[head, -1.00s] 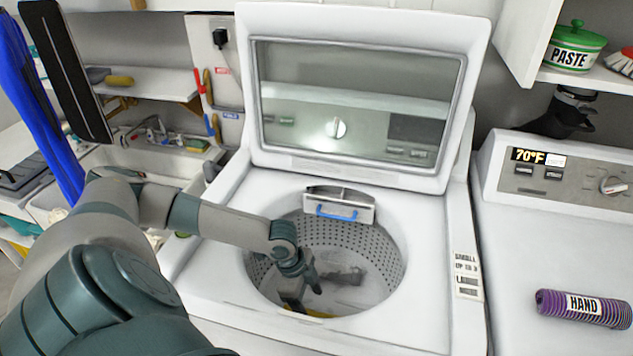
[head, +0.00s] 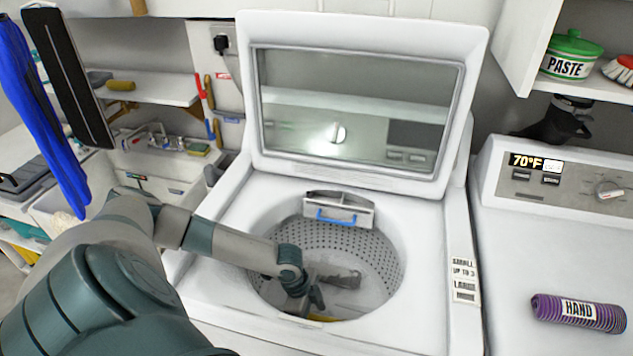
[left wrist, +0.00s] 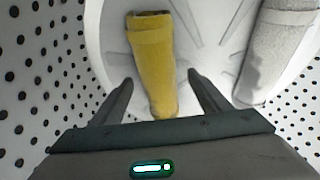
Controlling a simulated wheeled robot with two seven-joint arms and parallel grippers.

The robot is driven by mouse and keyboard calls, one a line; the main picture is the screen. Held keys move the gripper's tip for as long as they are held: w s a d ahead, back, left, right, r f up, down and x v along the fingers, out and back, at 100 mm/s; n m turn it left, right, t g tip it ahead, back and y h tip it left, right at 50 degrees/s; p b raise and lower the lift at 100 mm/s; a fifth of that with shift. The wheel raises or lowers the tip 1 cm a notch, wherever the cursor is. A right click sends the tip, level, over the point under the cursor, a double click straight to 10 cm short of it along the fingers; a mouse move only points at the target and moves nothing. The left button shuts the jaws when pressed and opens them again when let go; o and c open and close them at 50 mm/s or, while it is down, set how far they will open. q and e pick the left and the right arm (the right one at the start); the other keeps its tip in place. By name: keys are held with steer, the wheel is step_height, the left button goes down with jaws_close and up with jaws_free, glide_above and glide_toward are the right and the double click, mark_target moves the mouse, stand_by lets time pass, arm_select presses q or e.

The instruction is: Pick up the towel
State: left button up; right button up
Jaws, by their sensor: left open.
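A yellow rolled towel (left wrist: 150,45) lies on the floor of the washer drum. Only a sliver of the yellow towel (head: 322,318) shows past the drum's front rim in the head view. A grey rolled cloth (left wrist: 272,50) lies to its right in the wrist view; the grey cloth (head: 342,279) also shows in the head view. My left gripper (head: 312,303) is down inside the drum. In the wrist view the left gripper (left wrist: 160,80) is open, its fingers on either side of the yellow towel's near end. I cannot tell whether they touch it. My right gripper is not in view.
The perforated drum wall (head: 375,255) surrounds my left gripper closely. The washer's lid (head: 355,180) stands open behind. A dispenser with a blue handle (head: 337,217) sits at the drum's back rim. A purple roll marked HAND (head: 602,316) lies on the machine at right.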

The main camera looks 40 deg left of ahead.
arm_select(q)
steer(key=c, duration=1.3)
